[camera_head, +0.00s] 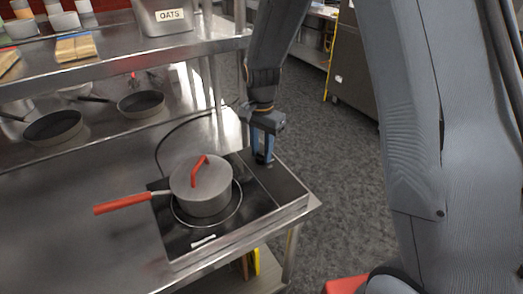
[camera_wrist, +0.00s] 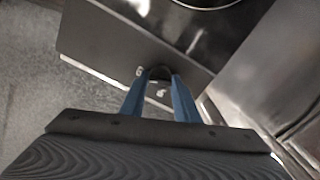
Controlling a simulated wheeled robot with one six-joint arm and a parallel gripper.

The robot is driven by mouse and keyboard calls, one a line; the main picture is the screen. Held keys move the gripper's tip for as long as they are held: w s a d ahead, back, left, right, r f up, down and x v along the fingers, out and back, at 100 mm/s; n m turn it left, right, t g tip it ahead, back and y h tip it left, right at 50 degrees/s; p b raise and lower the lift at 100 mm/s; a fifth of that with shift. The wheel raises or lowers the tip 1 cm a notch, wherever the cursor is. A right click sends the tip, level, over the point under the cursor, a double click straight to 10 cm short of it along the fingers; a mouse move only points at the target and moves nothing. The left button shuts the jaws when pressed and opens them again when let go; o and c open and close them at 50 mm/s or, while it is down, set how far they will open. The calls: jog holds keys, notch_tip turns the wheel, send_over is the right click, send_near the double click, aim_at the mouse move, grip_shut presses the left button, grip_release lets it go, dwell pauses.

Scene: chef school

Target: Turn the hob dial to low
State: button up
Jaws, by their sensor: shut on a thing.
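The black hob (camera_head: 225,232) sits on the steel counter. A grey lidded pot (camera_head: 203,190) with a red handle stands on its cooking ring. My gripper (camera_head: 263,158) points down at the far right part of the hob. In the wrist view, the blue fingers of my gripper (camera_wrist: 160,88) are shut on a dark round dial (camera_wrist: 160,73). Small pale marks show on the hob panel (camera_wrist: 105,48) beside the dial. I cannot read its setting. In the head view the dial is hidden by my fingers.
The pot's red handle (camera_head: 122,203) sticks out left over the steel counter (camera_head: 95,245). Two frying pans (camera_head: 54,126) (camera_head: 140,104) stand behind, under a steel shelf (camera_head: 110,58). A black cable (camera_head: 168,133) runs behind the hob. Open floor (camera_head: 335,150) lies right of the counter.

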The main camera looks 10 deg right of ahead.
aim_at(261, 154)
jog(key=shift+a+m, duration=0.1)
jog(key=shift+m, duration=0.2)
jog(key=o, duration=1)
jog(key=shift+o, duration=0.2)
jog(key=shift+r, duration=0.1)
jog(key=shift+r+b, duration=1.25)
jog(key=shift+r, duration=2.6)
jog(key=shift+s, duration=0.1)
